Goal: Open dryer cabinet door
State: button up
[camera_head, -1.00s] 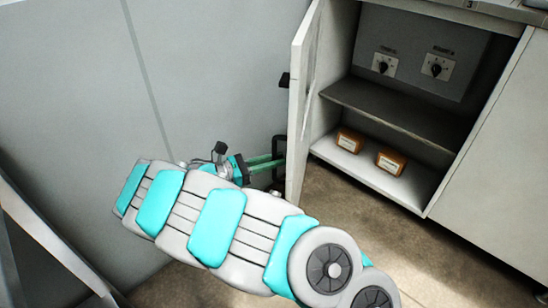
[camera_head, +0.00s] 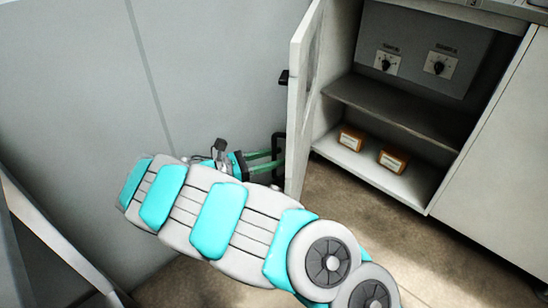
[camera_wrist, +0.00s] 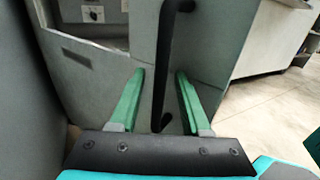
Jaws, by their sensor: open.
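The dryer cabinet door (camera_head: 298,110) is a pale panel with a window, swung wide open and standing nearly edge-on in the head view. Its black bar handle (camera_head: 278,150) is on the outer face, at the left. My gripper (camera_head: 272,160) is at the handle with its green fingers pointing at the door. In the wrist view the door (camera_wrist: 205,45) fills the middle. The black handle (camera_wrist: 163,60) runs between the two open fingers (camera_wrist: 160,73), with visible gaps on both sides. Whether the fingertips touch the door is unclear.
The cabinet interior shows a shelf (camera_head: 385,108), two dial knobs (camera_head: 412,64) on the back panel and two orange-brown boxes (camera_head: 371,149) on the bottom. A grey wall (camera_head: 210,70) is left of the door. Open floor (camera_head: 400,240) lies in front.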

jog(key=shift+a, duration=0.1)
jog(key=v, duration=0.7)
jog(key=shift+a, duration=0.3)
jog(key=shift+s, duration=0.15)
jog(key=shift+c, duration=0.4)
